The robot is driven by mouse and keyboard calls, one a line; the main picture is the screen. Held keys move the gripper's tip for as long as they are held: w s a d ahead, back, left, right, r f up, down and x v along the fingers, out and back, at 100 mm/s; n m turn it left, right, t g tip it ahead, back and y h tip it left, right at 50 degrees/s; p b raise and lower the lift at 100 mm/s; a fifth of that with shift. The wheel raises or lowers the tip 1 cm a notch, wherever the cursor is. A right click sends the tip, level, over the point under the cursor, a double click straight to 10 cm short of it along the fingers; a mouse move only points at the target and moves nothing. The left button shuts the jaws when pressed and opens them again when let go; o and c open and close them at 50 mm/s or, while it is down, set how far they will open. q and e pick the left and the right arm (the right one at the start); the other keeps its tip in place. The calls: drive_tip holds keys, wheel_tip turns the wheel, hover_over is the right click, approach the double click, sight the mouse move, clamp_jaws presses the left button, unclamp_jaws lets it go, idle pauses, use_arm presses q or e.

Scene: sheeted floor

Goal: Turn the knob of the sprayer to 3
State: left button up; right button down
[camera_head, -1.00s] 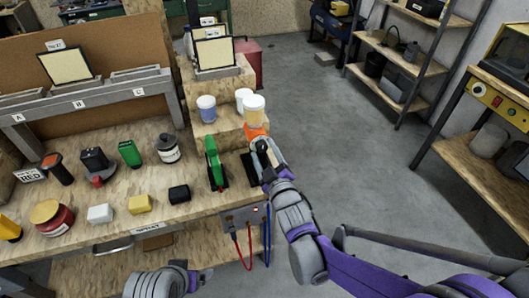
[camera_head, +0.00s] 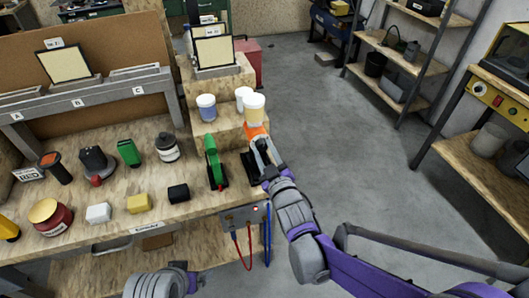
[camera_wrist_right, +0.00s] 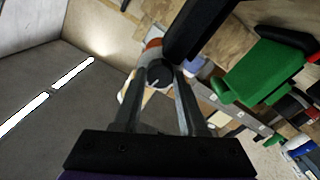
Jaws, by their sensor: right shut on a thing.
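The sprayer (camera_head: 257,131) is orange with a pale cup of yellowish content on top, and stands at the bench's right end beside a dark stand. My right gripper (camera_head: 262,158) reaches it from the front. In the right wrist view, the dark round knob (camera_wrist_right: 159,75) with a white pointer mark sits between the fingertips of my right gripper (camera_wrist_right: 160,84), which is shut on it. The numbers around the knob are not readable. My left arm shows at the bottom of the head view, with its tip (camera_head: 193,281) low in front of the bench; its fingers are unclear.
A green tool (camera_head: 213,160) stands close left of the sprayer. A white cup (camera_head: 242,97) and a blue-white jar (camera_head: 207,107) stand behind it. A control box (camera_head: 243,217) with red and blue cables hangs on the bench front. The floor to the right is open.

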drive_tip(key=m+b, duration=0.2)
drive_tip(key=m, duration=0.3)
drive_tip(key=shift+f, duration=0.1)
drive_tip(key=shift+m+b, duration=0.7)
drive_tip(key=shift+m, duration=1.6)
drive_tip(key=shift+c, duration=2.2)
unclamp_jaws()
drive_tip(key=v, duration=1)
drive_tip(key=shift+s+d, duration=0.15)
drive_tip(key=shift+s, duration=0.25)
